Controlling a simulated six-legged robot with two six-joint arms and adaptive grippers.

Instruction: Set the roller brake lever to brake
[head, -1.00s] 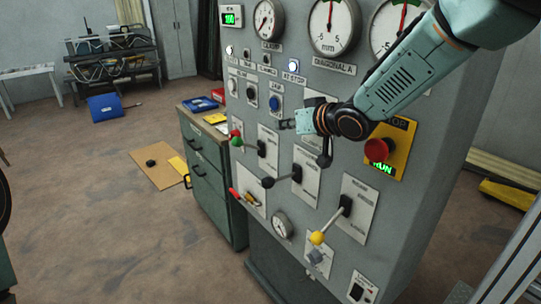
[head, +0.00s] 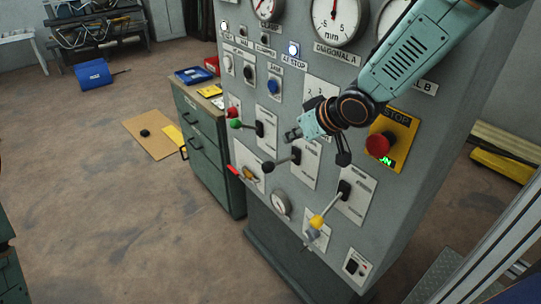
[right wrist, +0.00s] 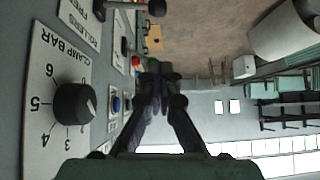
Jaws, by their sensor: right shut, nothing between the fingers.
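The roller lever, a grey rod with a black knob (head: 268,167), sticks out to the left from its pale plate in the middle of the grey panel. In the right wrist view its black knob (right wrist: 157,7) is at the top edge, beside a plate lettered "ROLLERS" and "FREE" (right wrist: 85,20). My right gripper (head: 292,134) is shut and empty in front of the panel, above the lever in the picture and apart from it. Its closed fingertips show in the right wrist view (right wrist: 158,72). My left gripper is not in view.
A green-knobbed lever (head: 236,124) is left of my right gripper, and a yellow-knobbed lever (head: 317,221) is lower right. The clamp bar dial (right wrist: 73,103) is close in the wrist view. A red stop button (head: 378,145) sits right. A green cabinet (head: 205,150) stands left of the panel.

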